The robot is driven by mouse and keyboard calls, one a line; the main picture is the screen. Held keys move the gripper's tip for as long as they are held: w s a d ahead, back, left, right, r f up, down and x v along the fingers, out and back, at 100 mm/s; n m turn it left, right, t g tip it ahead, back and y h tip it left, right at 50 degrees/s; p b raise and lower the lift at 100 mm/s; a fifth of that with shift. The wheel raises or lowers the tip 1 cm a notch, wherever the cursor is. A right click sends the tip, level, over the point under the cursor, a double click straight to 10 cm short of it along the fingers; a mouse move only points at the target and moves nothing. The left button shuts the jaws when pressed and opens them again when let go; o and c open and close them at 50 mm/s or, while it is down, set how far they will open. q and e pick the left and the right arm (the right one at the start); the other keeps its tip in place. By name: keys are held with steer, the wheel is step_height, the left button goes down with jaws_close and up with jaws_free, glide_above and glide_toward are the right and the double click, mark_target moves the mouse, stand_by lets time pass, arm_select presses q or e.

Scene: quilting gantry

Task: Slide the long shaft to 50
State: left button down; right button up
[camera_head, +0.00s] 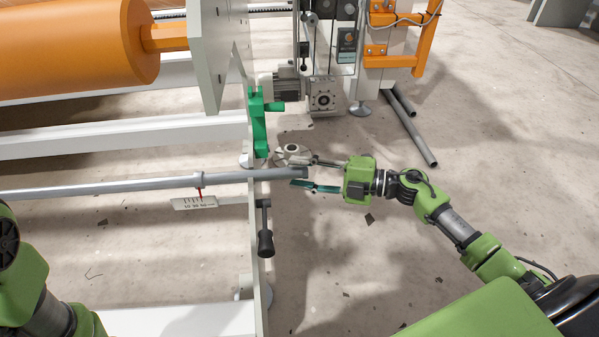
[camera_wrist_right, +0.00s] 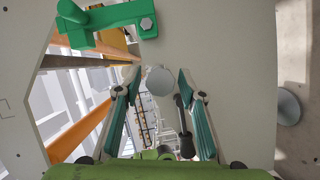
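The long shaft (camera_head: 120,186) is a grey tube lying across the frame, its right end sticking out past the frame's upright plate. A collar on it carries a red pointer (camera_head: 201,194) above a small white scale (camera_head: 195,202). The pointer stands right of the scale's middle; the numbers are too small to read surely. My right gripper (camera_head: 303,172) is open, its fingers on either side of the shaft's end. In the right wrist view the round shaft end (camera_wrist_right: 160,81) sits between the fingertips, with a gap on both sides. My left gripper is out of view.
A black-handled lever (camera_head: 265,240) hangs just below the shaft's end. A green bracket (camera_head: 257,122) stands above it on the frame. A motor (camera_head: 288,85) and an orange roller (camera_head: 75,45) are farther back. The floor at right is mostly clear, with loose pipes (camera_head: 415,132).

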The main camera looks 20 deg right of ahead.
steer(key=v, duration=1.1)
steer(key=shift+d, duration=0.15)
steer(key=shift+s, duration=0.1)
steer(key=shift+f, duration=0.1)
